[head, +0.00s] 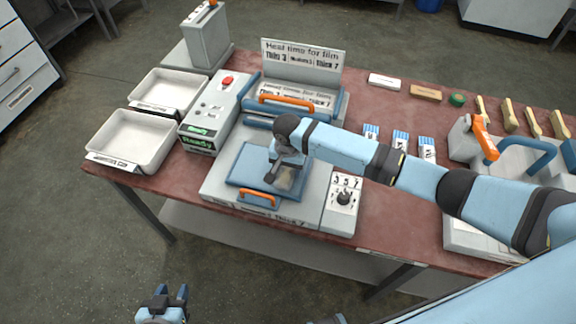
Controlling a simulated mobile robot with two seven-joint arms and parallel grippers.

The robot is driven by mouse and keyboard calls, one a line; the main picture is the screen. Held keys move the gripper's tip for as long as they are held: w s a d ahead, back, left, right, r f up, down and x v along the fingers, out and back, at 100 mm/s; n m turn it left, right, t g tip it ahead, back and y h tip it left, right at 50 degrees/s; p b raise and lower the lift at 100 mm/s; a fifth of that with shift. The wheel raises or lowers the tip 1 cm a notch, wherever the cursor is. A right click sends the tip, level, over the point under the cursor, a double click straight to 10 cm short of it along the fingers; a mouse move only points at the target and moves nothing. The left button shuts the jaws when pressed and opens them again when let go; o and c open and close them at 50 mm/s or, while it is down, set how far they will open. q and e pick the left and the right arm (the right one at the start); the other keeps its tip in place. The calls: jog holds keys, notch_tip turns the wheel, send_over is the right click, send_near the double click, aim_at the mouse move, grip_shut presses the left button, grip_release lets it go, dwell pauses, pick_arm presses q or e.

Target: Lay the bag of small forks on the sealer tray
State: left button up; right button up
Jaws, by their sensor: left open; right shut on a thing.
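The sealer (215,190) stands on the table with its lid raised. Its blue tray (243,166) lies at the front, with an orange handle below it. My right gripper (278,174) reaches in from the right and is over the tray, shut on a small, pale, see-through bag (291,180). The gripper hides part of the bag, and its contents are too small to make out. I cannot tell whether the bag touches the tray. My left gripper (172,299) is open and empty, low in front of the table.
A knob panel (342,200) is at the sealer's right, a control box (209,118) with a green "Ready" display at its left. Two white bins (133,135) stand far left. Several blue-and-white packets (400,140) and wooden utensils (508,115) lie right of the sealer.

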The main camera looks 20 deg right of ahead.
jog(key=o, duration=0.9)
notch_tip(320, 180, up, 12)
jog(key=shift+r, duration=0.15)
